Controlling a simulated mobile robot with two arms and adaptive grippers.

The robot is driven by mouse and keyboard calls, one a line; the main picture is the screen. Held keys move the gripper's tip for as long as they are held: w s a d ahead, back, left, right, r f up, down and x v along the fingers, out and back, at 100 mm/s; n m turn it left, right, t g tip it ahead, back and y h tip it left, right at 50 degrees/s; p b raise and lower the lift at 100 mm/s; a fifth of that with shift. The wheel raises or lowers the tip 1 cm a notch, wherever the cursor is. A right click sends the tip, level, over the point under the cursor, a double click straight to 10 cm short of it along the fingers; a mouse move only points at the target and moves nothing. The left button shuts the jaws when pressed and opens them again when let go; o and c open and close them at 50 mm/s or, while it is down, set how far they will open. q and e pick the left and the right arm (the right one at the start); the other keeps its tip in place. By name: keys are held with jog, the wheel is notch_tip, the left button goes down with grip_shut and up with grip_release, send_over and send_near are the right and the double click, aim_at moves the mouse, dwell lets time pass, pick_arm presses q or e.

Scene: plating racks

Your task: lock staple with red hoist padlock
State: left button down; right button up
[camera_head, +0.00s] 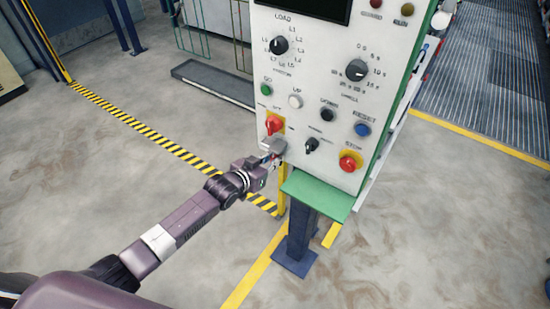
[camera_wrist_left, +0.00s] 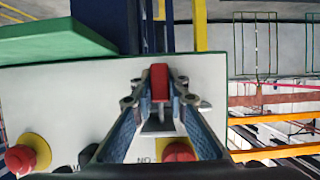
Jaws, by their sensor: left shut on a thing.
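My left gripper (camera_head: 272,156) is at the lower left of the control panel's face, just below the red rotary switch (camera_head: 274,124) on its yellow plate. In the left wrist view its two fingers (camera_wrist_left: 160,98) are shut on the red padlock (camera_wrist_left: 160,80), whose body shows between the fingertips. A grey part shows just below the padlock's body in that view; I cannot tell whether it is the shackle or the staple. The red switch also shows in the left wrist view (camera_wrist_left: 180,151). The staple is not clearly seen behind the gripper. My right gripper is out of view.
The control panel (camera_head: 315,95) carries several knobs and buttons, with a red stop button (camera_head: 348,163) right of the gripper. A green shelf (camera_head: 318,194) juts out below, above a blue post (camera_head: 299,235). A yellow post stands beside it.

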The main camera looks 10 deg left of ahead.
pick_arm(q)
jog(key=shift+f, duration=0.1)
jog(key=c, duration=1.8)
grip_release()
jog(key=shift+f, duration=0.1)
jog(key=shift+s, duration=0.1)
jog(key=v, duration=1.2)
jog(key=s+a+f+n+g+y, duration=0.1)
jog(key=s+a+f+g, duration=0.3)
jog(key=f, duration=0.6)
jog(key=s+a+f+t+y, duration=0.1)
jog(key=s+f+y, duration=0.1)
jog(key=s+f, duration=0.6)
jog(key=s+a+f+n+g+y, duration=0.1)
jog(key=s+a+f+g, duration=0.15)
jog(key=f, duration=1.05)
jog(key=s+d+f+g, duration=0.1)
jog(key=s+f, duration=0.4)
jog(key=s, duration=0.6)
jog(key=s+d+f+g, duration=0.1)
jog(key=s+f+g, duration=0.2)
jog(key=s+f, duration=0.3)
jog(key=s+d+f+g, duration=0.2)
jog(key=s+f, duration=0.3)
jog(key=s, duration=1.1)
jog(key=shift+s+f+y, duration=0.3)
jog(key=shift+s, duration=0.1)
